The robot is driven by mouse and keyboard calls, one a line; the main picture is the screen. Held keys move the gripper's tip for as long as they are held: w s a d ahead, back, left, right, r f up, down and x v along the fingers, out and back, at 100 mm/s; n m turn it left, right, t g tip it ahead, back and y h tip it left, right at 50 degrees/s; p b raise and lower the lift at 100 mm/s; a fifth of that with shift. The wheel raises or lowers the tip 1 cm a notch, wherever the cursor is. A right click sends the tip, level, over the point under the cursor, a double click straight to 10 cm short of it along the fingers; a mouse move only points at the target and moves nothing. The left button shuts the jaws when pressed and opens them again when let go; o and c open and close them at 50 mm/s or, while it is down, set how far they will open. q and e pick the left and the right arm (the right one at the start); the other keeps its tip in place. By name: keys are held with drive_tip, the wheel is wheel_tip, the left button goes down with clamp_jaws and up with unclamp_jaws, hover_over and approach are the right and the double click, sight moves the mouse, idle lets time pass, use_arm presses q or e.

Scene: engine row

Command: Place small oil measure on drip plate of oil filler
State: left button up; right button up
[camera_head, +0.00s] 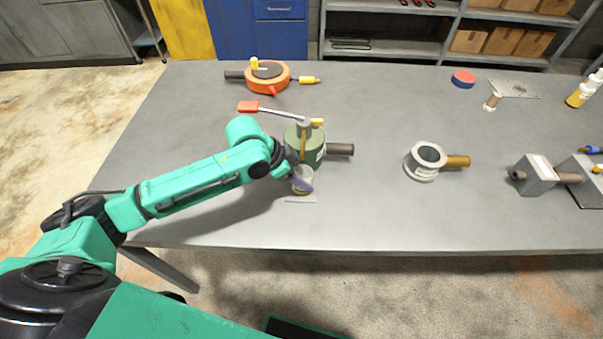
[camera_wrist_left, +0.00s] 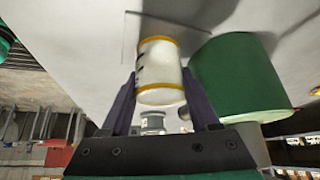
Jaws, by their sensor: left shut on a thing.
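The small oil measure (camera_wrist_left: 160,70), a white cup with orange-yellow bands, is between the purple fingers of my left gripper (camera_wrist_left: 159,78), which is shut on it. In the head view my left gripper (camera_head: 300,184) is at the front of the green oil filler (camera_head: 294,150), and the measure is partly hidden by a finger. The drip plate (camera_head: 301,200) is a thin pale square just in front of the filler; its edge also shows in the wrist view (camera_wrist_left: 126,38). The measure is over the plate, close beside the green body. I cannot tell whether it touches the plate.
An orange round unit (camera_head: 268,76) is at the back left, and a grey ring-shaped housing (camera_head: 422,162) stands to the right. The table (camera_head: 400,220) is clear along its front.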

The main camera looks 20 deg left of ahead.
use_arm(q)
drive_tip(key=o, duration=1.1)
drive_tip(key=shift+f, duration=0.1)
drive_tip(key=v, duration=1.2)
drive_tip(key=shift+b, duration=0.35)
